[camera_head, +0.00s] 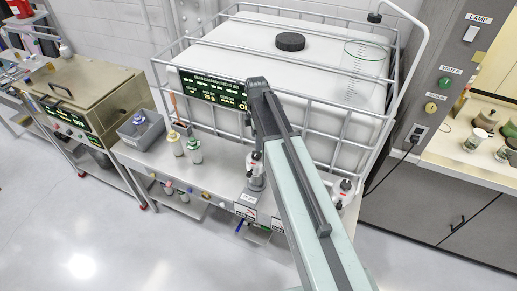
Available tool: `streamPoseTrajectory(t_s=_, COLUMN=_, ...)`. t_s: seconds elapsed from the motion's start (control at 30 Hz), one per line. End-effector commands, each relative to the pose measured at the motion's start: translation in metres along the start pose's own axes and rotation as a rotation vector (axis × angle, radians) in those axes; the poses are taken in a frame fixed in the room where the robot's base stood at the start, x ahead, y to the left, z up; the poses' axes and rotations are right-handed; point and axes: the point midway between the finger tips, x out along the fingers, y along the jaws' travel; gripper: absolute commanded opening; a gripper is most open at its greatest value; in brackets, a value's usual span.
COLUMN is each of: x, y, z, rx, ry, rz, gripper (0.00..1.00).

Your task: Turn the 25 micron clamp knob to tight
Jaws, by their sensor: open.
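My arm reaches up from the bottom right, and its dark end section bends down from its top. My gripper (257,151) is small and partly hidden by my arm; it hangs over the left grey fixture (255,179) on the bench. It is open, and I cannot tell whether it touches the fixture's top. A small plate with lettering (247,197) sits at the fixture's foot, too small to read surely. A similar fixture with a red and black top (343,189) stands to the right of my arm. I cannot make out which knob is the 25 micron one.
A white caged tank (285,60) stands behind the fixtures, with a dark display (212,89) on its cage. A grey bin (141,130) and two bottles (185,147) stand to the left on the bench (225,165). Open floor lies in front.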

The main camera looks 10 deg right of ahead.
Motion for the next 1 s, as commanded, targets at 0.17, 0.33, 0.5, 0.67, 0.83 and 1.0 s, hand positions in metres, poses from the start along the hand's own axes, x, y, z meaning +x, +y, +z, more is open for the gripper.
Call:
streamPoseTrajectory(t_s=0.17, x=0.022, y=0.000, z=0.000, rx=0.001, ry=0.000, rz=0.000, gripper=0.58)
streamPoseTrajectory(t_s=0.33, x=0.053, y=0.000, z=-0.001, rx=0.001, ry=0.000, rz=0.000, gripper=0.58)
streamPoseTrajectory(t_s=0.5, x=0.076, y=0.000, z=-0.001, rx=0.002, ry=0.000, rz=0.000, gripper=0.58)
streamPoseTrajectory(t_s=0.67, x=0.078, y=0.000, z=-0.001, rx=0.002, ry=0.000, rz=0.000, gripper=0.58)
streamPoseTrajectory(t_s=0.83, x=0.077, y=0.000, z=-0.001, rx=0.001, ry=0.000, rz=0.000, gripper=0.55)
streamPoseTrajectory(t_s=1.0, x=0.077, y=0.000, z=-0.002, rx=0.001, ry=0.000, rz=0.000, gripper=0.08)
